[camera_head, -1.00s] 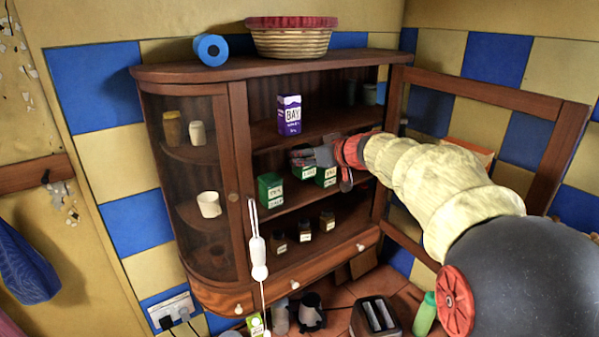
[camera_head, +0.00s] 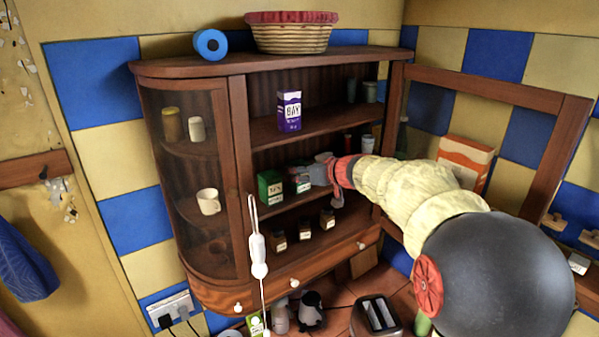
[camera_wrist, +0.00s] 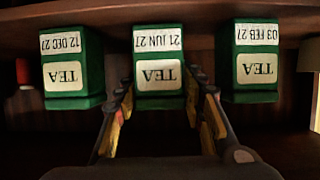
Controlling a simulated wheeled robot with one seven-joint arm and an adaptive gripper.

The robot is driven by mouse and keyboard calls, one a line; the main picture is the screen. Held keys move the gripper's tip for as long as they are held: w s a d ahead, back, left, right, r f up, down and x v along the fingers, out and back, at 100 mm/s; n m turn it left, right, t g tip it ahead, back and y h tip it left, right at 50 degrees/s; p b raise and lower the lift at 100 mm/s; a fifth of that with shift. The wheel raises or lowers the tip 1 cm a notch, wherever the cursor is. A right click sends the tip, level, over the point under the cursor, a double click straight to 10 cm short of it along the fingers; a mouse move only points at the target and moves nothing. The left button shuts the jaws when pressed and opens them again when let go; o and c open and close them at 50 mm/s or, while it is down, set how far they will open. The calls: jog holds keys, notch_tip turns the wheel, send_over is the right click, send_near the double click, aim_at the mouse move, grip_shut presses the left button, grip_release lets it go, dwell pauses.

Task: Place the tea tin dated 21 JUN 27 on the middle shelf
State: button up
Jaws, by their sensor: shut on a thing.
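The tea tin dated 21 JUN 27 (camera_wrist: 159,98) is green with pale labels and appears upside down in the wrist view. It stands between two like tins, dated 12 DEC 27 (camera_wrist: 70,92) and 03 FEB 27 (camera_wrist: 256,92). My gripper (camera_wrist: 163,103) is shut on the middle tin, one finger at each side. In the head view my gripper (camera_head: 320,172) reaches from the right to a green tin (camera_head: 299,178) beside another green tin (camera_head: 270,188). Dates are too small to read there, and the third tin is hidden. The tins are on the cabinet's middle shelf (camera_head: 290,203).
A purple BAY box (camera_head: 289,110) stands on the shelf above. Several dark jars (camera_head: 303,229) stand on the shelf below. The open cabinet door (camera_head: 550,165) is at the right, near my arm.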

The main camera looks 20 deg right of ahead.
jog(key=shift+f, duration=0.1)
jog(key=o, duration=1.1)
jog(key=shift+f, duration=0.1)
jog(key=shift+o, duration=0.6)
